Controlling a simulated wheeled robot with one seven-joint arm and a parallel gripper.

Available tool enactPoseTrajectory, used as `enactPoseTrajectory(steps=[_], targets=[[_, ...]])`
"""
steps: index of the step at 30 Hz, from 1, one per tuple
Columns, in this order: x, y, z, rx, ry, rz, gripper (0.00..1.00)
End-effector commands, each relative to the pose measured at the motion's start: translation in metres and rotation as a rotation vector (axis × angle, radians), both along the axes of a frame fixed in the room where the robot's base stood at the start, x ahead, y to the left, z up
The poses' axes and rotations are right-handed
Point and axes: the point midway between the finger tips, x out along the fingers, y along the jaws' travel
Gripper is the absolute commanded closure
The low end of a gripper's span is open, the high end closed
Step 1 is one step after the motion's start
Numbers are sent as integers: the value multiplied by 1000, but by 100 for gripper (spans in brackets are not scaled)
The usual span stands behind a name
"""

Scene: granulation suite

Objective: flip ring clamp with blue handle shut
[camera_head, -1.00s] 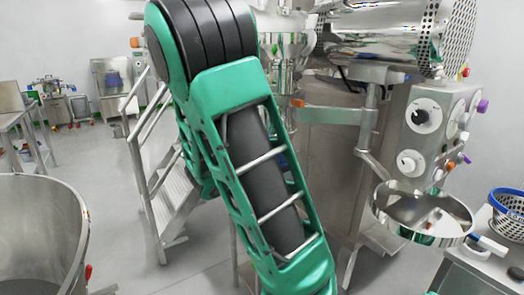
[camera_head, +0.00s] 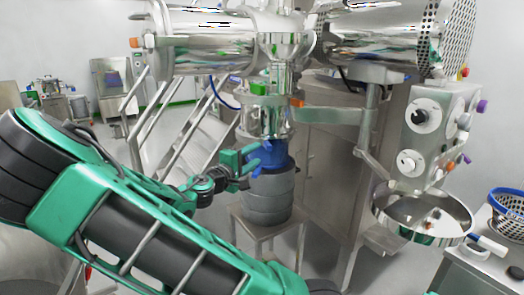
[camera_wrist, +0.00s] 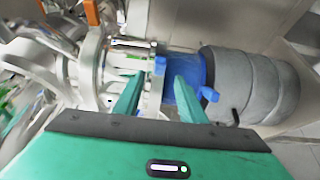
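My gripper (camera_head: 252,158) is at the left side of the outlet below the steel vessel. In the wrist view its two green fingers (camera_wrist: 158,88) stand apart. A steel ring clamp (camera_wrist: 152,97) shows between and behind the fingers. A small blue handle (camera_wrist: 160,65) appears between the fingertips; I cannot tell whether they touch it. A second blue handle-like piece (camera_wrist: 210,94) sticks out right of the right finger, beside a blue sleeve (camera_wrist: 190,72). The sleeve (camera_head: 276,154) also shows in the head view, above a grey drum (camera_head: 268,197). Whether the clamp is open is unclear.
Orange handles (camera_wrist: 91,12) are on the pipework left of the clamp. The drum stands on a steel stand (camera_head: 240,222). A control panel (camera_head: 425,130) and a round steel pan (camera_head: 425,215) are to the right. Metal stairs (camera_head: 180,140) rise behind my arm.

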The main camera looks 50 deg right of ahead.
Motion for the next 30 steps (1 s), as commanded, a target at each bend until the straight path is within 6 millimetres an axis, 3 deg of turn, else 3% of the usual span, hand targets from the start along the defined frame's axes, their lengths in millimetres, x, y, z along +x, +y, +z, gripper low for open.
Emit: enactPoseTrajectory(steps=[6, 12, 27, 30], targets=[[6, -37, 0, 0, -1, -5, 62], [12, -61, 0, 1, -1, -3, 62], [16, -73, -1, 2, -1, -1, 62], [16, -73, -1, 2, -1, -1, 86]])
